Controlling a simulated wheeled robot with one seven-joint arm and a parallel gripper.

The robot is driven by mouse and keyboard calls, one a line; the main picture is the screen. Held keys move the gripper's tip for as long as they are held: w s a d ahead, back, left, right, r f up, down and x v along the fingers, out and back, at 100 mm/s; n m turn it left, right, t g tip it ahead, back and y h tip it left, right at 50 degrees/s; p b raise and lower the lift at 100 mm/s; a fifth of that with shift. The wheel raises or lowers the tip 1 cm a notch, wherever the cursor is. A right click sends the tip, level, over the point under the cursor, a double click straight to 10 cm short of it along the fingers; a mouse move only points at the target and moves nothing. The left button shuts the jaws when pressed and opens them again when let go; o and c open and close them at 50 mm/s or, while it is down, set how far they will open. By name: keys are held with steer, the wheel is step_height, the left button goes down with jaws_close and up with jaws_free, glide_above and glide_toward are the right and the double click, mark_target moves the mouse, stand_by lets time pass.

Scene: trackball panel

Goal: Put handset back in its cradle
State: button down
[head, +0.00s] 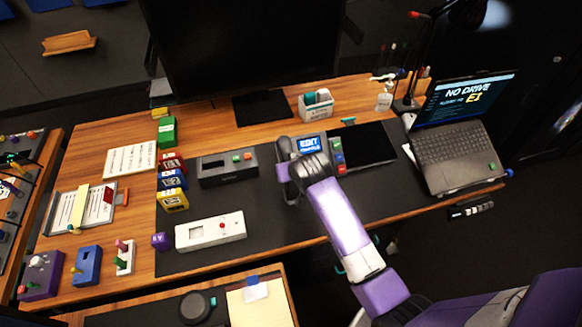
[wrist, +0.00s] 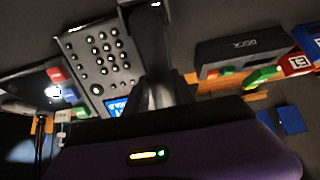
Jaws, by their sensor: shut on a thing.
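The desk phone (head: 308,145), with a blue lit screen, stands on the dark desk mat behind my gripper (head: 286,178). In the wrist view its keypad base (wrist: 103,62) lies at upper left. My gripper (wrist: 165,92) is shut on the dark handset (wrist: 150,22), which runs up from the fingers to the top edge in the wrist view. The handset overlaps the right edge of the phone there; I cannot tell whether it touches the cradle. In the head view my arm and gripper hide most of the handset and the phone's near part.
A black tablet-like pad (head: 367,146) and a laptop (head: 455,160) are at right. The mat between is mostly clear.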

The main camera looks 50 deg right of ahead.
steer(key=c, duration=1)
jaws_free()
steer(key=shift+o, duration=0.2)
steer(key=shift+r, duration=0.1)
steer(key=v, duration=0.7)
steer(key=shift+s+a+r, duration=0.15)
steer(key=shift+s+r, duration=0.05)
steer(key=shift+s, duration=0.05)
steer(key=shift+w, duration=0.1)
